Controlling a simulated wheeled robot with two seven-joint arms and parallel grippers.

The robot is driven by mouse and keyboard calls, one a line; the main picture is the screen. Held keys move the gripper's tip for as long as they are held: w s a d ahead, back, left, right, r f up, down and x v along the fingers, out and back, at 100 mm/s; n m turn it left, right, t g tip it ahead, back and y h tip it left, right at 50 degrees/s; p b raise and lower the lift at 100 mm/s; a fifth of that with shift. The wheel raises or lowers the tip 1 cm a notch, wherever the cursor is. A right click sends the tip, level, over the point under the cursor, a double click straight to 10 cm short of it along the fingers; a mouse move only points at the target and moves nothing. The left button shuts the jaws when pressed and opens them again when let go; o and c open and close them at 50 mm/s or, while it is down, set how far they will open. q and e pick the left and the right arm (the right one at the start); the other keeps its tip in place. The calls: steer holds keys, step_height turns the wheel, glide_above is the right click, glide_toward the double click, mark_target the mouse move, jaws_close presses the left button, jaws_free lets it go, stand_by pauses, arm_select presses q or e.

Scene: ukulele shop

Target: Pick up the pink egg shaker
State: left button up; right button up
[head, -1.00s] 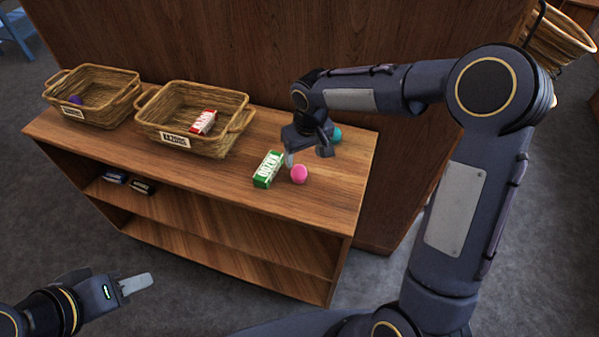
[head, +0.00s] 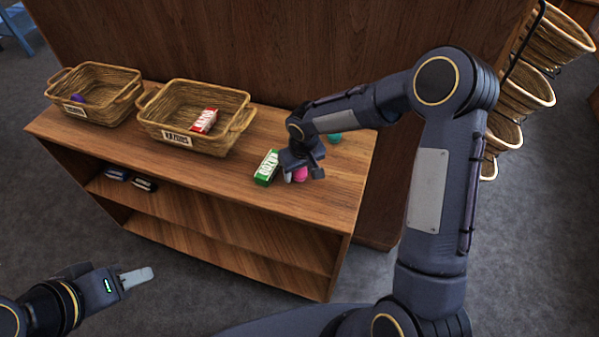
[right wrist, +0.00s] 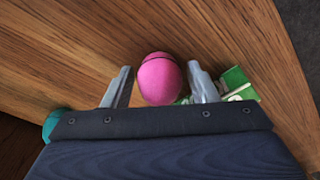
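The pink egg shaker (head: 300,174) sits on the wooden shelf top, partly hidden by my right gripper in the head view. In the right wrist view the pink egg shaker (right wrist: 158,78) lies between the two fingers of my right gripper (right wrist: 160,84). The fingers are open, with a gap on the left side; the right finger is close to the egg, and I cannot tell if it touches. In the head view my right gripper (head: 303,176) is low over the egg. My left gripper (head: 137,279) is at the lower left, away from the shelf; its finger opening cannot be made out.
A green kazoo box (head: 267,168) stands just left of the egg, close to my right gripper. A teal egg (head: 334,138) lies behind. Two wicker baskets, one (head: 160,127) with a red box (head: 205,121), the other (head: 72,108) with a purple item, stand left. The front shelf top is clear.

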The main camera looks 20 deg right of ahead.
steer(key=c, duration=0.7)
steer(key=shift+r, duration=0.1)
